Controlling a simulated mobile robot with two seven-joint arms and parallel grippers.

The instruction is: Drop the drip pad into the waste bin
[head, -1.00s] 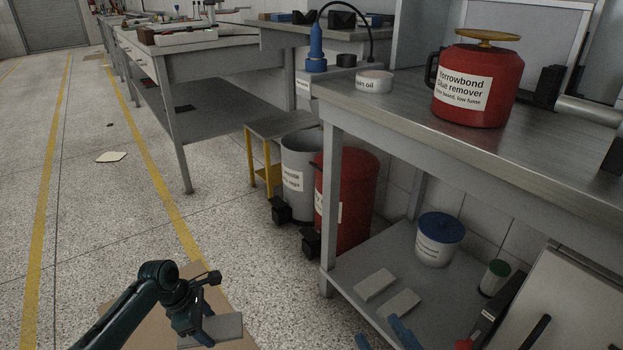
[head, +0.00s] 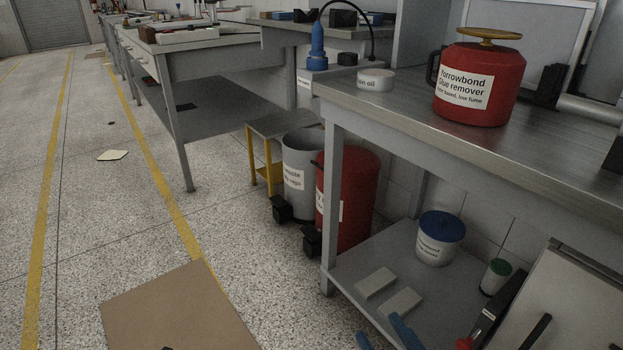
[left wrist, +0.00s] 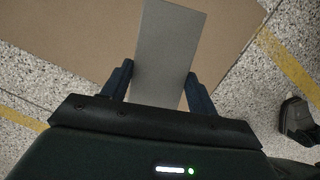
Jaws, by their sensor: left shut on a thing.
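The drip pad (left wrist: 168,50) is a flat grey rectangle in the left wrist view. My left gripper (left wrist: 158,90) is shut on its near end, and the pad sticks out over brown cardboard. Neither the pad nor the left gripper's jaws show in the head view. My right gripper (head: 383,337) shows only its blue fingertips at the bottom of the head view; they are apart, with nothing seen between them. A grey bin (head: 301,155) and a red bin (head: 347,195) stand side by side on the floor by the workbench; their labels are only partly readable.
Brown cardboard (head: 175,305) lies on the speckled floor. The steel workbench (head: 480,160) bears a red can (head: 478,90); its lower shelf (head: 350,270) holds a white tub (head: 438,243) and two grey slabs. A small yellow-legged stand (head: 258,165) is beside the bins.

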